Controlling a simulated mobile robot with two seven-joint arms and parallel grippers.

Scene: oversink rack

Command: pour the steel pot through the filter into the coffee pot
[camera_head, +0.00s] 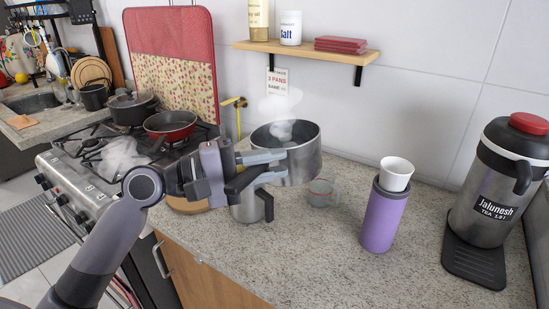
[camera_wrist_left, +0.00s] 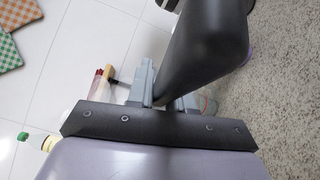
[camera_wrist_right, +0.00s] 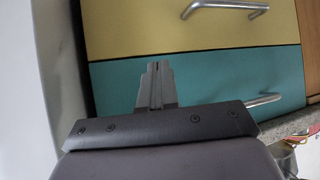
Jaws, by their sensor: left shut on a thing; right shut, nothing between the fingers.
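A wide steel pot (camera_head: 298,160) with steam over it is held above the counter in the head view. My left gripper (camera_head: 262,165) is shut at its handle side. In the left wrist view my left gripper (camera_wrist_left: 168,95) has its fingers on either side of a thick dark handle (camera_wrist_left: 205,45). A smaller steel vessel with a black handle (camera_head: 246,208), maybe the coffee pot, stands below, partly hidden by the gripper. A white cup-like piece (camera_head: 396,174), possibly the filter, sits on a purple flask (camera_head: 381,220). My right gripper (camera_wrist_right: 158,85) is shut and empty, facing drawers.
A clear glass cup (camera_head: 322,194) stands between the small vessel and the flask. A large labelled dispenser (camera_head: 490,190) stands at the right on a dark tray (camera_head: 474,262). A stove with a red pan (camera_head: 170,125) is at left. The front counter is clear.

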